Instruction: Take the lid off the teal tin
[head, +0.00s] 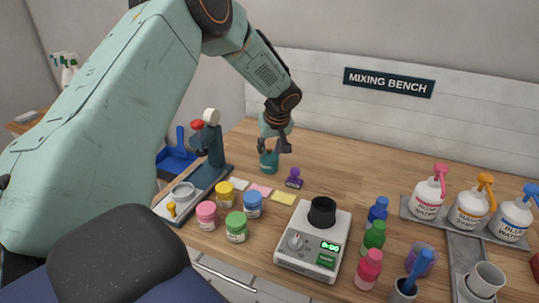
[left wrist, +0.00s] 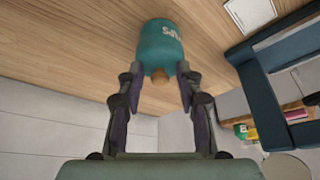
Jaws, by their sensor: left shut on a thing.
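The teal tin (head: 268,163) stands on the wooden bench near the back, left of the picture's middle. My left gripper (head: 274,148) is over its top, coming down from above. In the left wrist view the tin (left wrist: 160,45) carries part of a white label, and a light wooden knob (left wrist: 160,78) shows at its lid end. The two fingers of the left gripper (left wrist: 157,78) are shut on the lid from either side, around the knob. No gap shows between lid and tin. My right gripper is not in view.
A small purple stamp-like thing (head: 294,178) stands close right of the tin. A dark press-like stand (head: 213,150) is to its left. Coloured jars (head: 236,227), a scale (head: 313,250) and bottles (head: 374,235) fill the front. Bare bench lies at the back right of the tin.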

